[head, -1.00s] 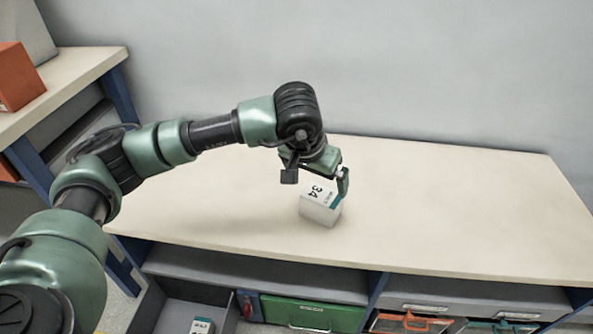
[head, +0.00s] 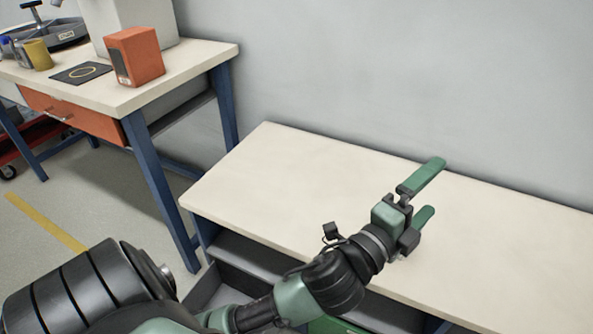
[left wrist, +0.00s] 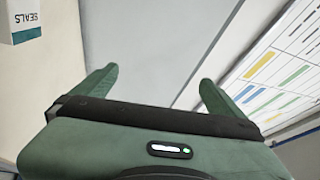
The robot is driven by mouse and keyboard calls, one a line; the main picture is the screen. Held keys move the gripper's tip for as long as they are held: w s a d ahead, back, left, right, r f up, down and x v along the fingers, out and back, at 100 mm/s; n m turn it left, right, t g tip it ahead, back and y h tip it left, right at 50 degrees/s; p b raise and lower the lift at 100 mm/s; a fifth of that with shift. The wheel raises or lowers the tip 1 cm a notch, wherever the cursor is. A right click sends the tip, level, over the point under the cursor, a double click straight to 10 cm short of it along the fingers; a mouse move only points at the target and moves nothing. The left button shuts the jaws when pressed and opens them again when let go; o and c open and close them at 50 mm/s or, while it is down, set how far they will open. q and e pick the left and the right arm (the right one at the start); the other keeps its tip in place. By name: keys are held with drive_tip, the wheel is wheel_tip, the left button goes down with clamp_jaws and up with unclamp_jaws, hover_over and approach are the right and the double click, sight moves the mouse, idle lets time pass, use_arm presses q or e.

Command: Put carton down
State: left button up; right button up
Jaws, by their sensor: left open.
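The carton (left wrist: 24,20) is a white box with a teal band and the word SEALS upside down. It shows at the top left corner of the left wrist view, partly cut off, beside my left gripper and apart from its fingers. I do not make it out in the head view now. My left gripper (head: 434,188) is open and empty above the pale bench top (head: 290,190). Its two green fingers also show spread, with nothing between them, in the left wrist view (left wrist: 155,88). My right gripper is not in view.
A second table (head: 190,68) stands at the left with an orange box (head: 135,56), a dark mat (head: 82,73) and a yellow cup (head: 38,54) on it. The grey wall (head: 400,70) is behind the bench. The bench's left part is clear.

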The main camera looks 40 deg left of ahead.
use_arm(q)
drive_tip(key=s+a+f+n+g+y, duration=0.1)
drive_tip(key=s+a+f+n+g, duration=0.1)
drive_tip(key=f, duration=0.3)
drive_tip(key=s+a+f+n+g+y, duration=0.1)
drive_tip(key=s+a+f+n+g, duration=0.1)
drive_tip(key=f+n, duration=0.2)
drive_tip(key=s+a+f+n+g+y, duration=0.1)
drive_tip(key=s+a+f+n+g, duration=0.1)
drive_tip(key=f, duration=0.4)
drive_tip(key=shift+s+a+f+n+g+y, duration=0.3)
drive_tip(key=shift+n+g, duration=0.2)
drive_tip(key=shift+n, duration=0.2)
drive_tip(key=s+f+n+g, duration=0.3)
drive_tip(key=s+f, duration=0.3)
drive_tip(key=s, duration=0.3)
drive_tip(key=s+a+f+n+g+h, duration=0.1)
drive_tip(key=s+f+n+g, duration=0.3)
drive_tip(key=s, duration=0.6)
wheel_tip(320, 180, down, 3)
drive_tip(key=shift+g, duration=1)
drive_tip(key=shift+w, duration=0.1)
